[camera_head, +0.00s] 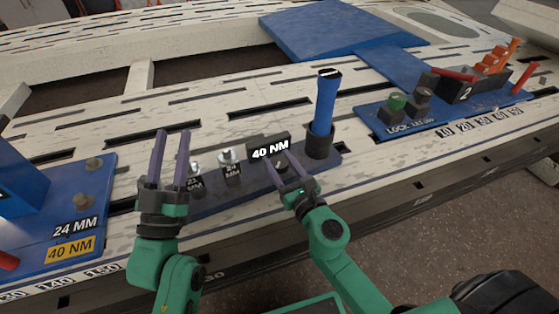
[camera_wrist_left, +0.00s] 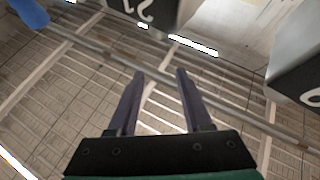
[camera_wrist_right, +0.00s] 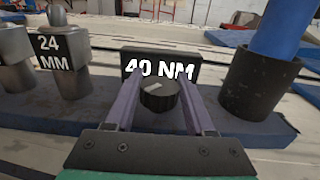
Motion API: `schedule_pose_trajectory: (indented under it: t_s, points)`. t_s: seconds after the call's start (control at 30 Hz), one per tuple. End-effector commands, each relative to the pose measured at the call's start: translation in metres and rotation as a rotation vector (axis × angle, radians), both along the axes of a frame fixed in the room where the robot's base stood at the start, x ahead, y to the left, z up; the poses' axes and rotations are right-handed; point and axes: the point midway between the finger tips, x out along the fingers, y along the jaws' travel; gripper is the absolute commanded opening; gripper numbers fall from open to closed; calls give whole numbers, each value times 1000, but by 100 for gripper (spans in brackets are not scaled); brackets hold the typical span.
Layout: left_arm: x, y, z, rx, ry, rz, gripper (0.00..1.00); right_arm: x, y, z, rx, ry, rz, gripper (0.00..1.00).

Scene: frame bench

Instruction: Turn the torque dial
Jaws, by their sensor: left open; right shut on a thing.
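The torque dial (camera_wrist_right: 160,96) is a dark round knob with a pale mark on its top, in front of a black sign reading 40 NM (camera_wrist_right: 160,68). The sign also shows in the head view (camera_head: 270,150). My right gripper (camera_wrist_right: 160,110) has its two fingers closed on either side of the dial; in the head view the gripper (camera_head: 283,168) reaches it from the front and partly hides it. My left gripper (camera_head: 172,160) is open and empty, raised left of the sockets. It also shows open in the left wrist view (camera_wrist_left: 160,85).
A blue-handled tool (camera_head: 325,105) stands in a black holder right of the dial. Metal sockets (camera_head: 229,162) with size labels stand left of it. A blue board at left carries a 24 MM, 40 NM card (camera_head: 70,248). Another blue panel (camera_head: 440,112) with a green knob lies at right.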

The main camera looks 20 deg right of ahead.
Motion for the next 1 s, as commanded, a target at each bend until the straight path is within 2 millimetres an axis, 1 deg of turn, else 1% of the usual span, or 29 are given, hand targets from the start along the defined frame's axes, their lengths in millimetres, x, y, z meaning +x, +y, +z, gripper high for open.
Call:
schedule_pose_trajectory:
  t_s: [0.2, 0.47, 0.5, 0.77, 0.9, 1.0]
  points:
    - [0, -1, -5, 3, 13, -1, 50, 0, -1, 0, -1, -1, -19, 0]
    - [0, -1, -5, 2, 13, -2, 50, 0, -1, 0, -1, -1, -18, 0]
    - [0, -1, -5, 2, 13, -2, 50, 0, -1, 0, -1, -1, -18, 67]
    - [1, 0, -3, 1, 8, 0, 50, 0, 0, 0, -1, 0, -16, 67]
    - [0, 1, 4, -5, -13, 3, 50, -2, -1, -1, -1, 0, -16, 67]
    - [-1, 3, 16, -12, -52, 7, 50, -6, -1, -1, -1, 0, -16, 67]
